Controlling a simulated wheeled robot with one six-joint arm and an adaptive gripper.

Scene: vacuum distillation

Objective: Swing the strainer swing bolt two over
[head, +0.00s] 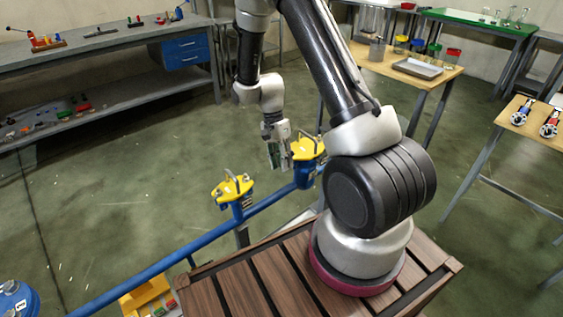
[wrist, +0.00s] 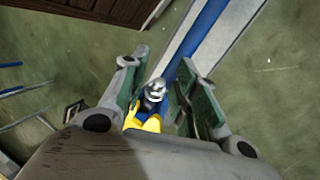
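Two strainers with yellow covers stand on a blue pipe. The left strainer (head: 232,188) is fully in view, with a small handle-like loop on top. The right strainer (head: 307,147) is partly covered by my arm. My gripper (head: 278,164) points down just left of the right strainer's yellow cover. In the wrist view my gripper (wrist: 163,72) has its green-padded fingers apart. A silver bolt-like part (wrist: 153,92) shows between the fingers, above a yellow piece (wrist: 148,122). I cannot tell which swing bolt it is, or whether a finger touches it.
The blue pipe (head: 165,262) runs from lower left to upper right. A grey workbench (head: 105,40) is at the back left, and a wooden table (head: 400,62) at the back right. The green floor between is mostly clear.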

